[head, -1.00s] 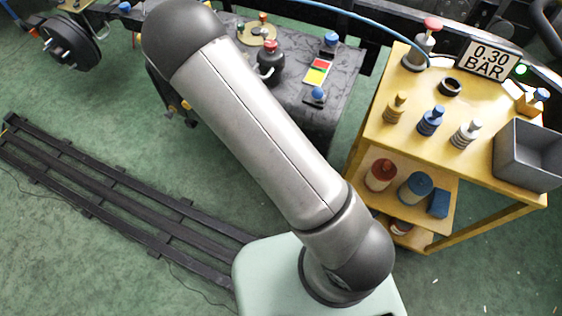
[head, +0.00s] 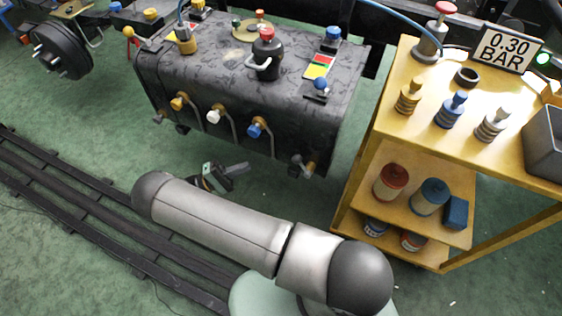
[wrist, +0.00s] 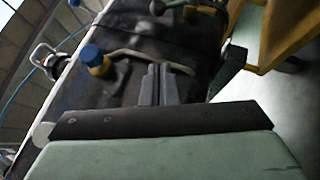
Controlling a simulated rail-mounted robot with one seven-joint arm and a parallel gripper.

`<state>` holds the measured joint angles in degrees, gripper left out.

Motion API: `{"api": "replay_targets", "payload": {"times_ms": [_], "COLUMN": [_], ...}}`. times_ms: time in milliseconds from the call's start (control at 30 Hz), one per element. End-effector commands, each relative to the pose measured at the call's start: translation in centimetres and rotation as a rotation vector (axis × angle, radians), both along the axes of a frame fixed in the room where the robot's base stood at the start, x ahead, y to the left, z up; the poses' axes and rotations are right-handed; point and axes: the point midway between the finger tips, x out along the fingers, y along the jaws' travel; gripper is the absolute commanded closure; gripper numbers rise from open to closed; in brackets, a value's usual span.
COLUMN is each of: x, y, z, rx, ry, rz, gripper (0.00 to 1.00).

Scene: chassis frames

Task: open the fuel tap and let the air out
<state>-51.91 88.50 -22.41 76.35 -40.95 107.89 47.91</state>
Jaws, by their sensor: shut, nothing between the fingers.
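A black tank (head: 225,80) lies along the chassis frame. On its front side are taps with grey pipes: yellow (head: 179,101), white (head: 214,115) and blue (head: 255,129); another fitting (head: 304,166) sits at the lower right corner. Which one is the fuel tap I cannot tell. My gripper (head: 232,172) is in front of and below the tank's front side, apart from it. In the wrist view its fingers (wrist: 158,82) are together and empty, with the blue-capped tap (wrist: 93,57) to their left and its grey pipe running behind them.
On the tank top are a black pot with a red cap (head: 266,50), a red-yellow-green plate (head: 319,67) and blue knobs. A yellow trolley (head: 387,130) stands at the right, carrying coloured fittings, cans and a "0.30 BAR" display (head: 507,47). Dark rails (head: 100,225) cross the floor.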

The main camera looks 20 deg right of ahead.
Motion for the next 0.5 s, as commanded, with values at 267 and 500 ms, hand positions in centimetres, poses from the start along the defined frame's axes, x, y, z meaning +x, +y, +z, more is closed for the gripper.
{"api": "replay_targets", "payload": {"times_ms": [267,500], "x": [0.0,-0.2], "y": [-0.2,-3.0], "z": [0.1,1.2], "rx": [0.002,0.001], "ry": [0.001,0.002], "rz": [-0.002,-0.005], "gripper": [1.0,1.0]}}
